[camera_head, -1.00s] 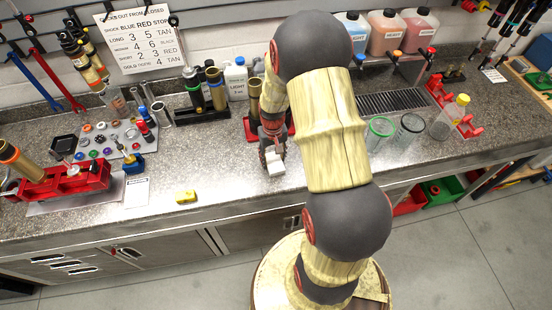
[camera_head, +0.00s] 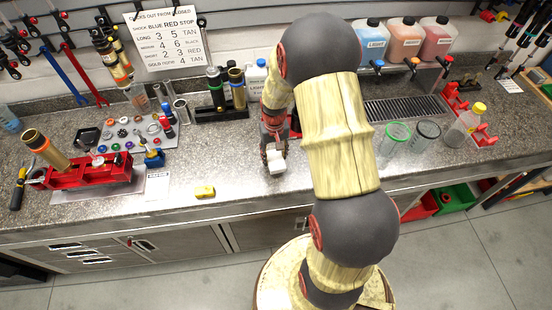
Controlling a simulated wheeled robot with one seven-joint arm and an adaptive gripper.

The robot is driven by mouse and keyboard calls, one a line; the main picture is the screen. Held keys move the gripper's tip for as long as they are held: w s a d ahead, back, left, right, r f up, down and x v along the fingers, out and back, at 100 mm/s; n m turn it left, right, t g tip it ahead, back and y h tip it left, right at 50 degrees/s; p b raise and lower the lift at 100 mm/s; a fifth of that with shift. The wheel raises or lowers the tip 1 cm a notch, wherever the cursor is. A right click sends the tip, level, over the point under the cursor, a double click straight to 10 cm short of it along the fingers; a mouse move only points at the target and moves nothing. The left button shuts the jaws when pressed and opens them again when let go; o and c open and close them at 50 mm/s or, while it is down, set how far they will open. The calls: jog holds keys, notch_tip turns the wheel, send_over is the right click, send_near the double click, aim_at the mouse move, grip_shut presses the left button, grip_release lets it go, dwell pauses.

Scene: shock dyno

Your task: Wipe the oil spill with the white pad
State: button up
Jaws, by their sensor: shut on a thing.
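My gripper (camera_head: 275,152) points down over the middle of the counter, left of my arm's thick links. It is shut on the white pad (camera_head: 277,166), a small pale block at its fingertips. The pad is at or just above the counter top; I cannot tell whether it touches. I cannot make out an oil spill on the grey speckled counter (camera_head: 235,160); it may be hidden behind my arm or too faint to see.
A yellow block (camera_head: 205,191) lies near the front edge, left of my gripper. A red vise-like holder (camera_head: 90,172) and parts tray are further left. Glass jars (camera_head: 395,137) and a bottle (camera_head: 462,128) stand right of my arm. Coloured jugs (camera_head: 404,38) line the back.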

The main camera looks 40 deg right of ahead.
jog(key=shift+w+a+r+p, duration=0.1)
jog(key=shift+w+r+p, duration=0.1)
jog(key=shift+r, duration=0.25)
jog(key=shift+w+a+r+p, duration=0.1)
jog(key=shift+r+p, duration=0.1)
jog(key=shift+r, duration=0.25)
jog(key=shift+s+d+r+p, duration=0.15)
jog(key=shift+r+p, duration=0.75)
jog(key=shift+r, duration=0.6)
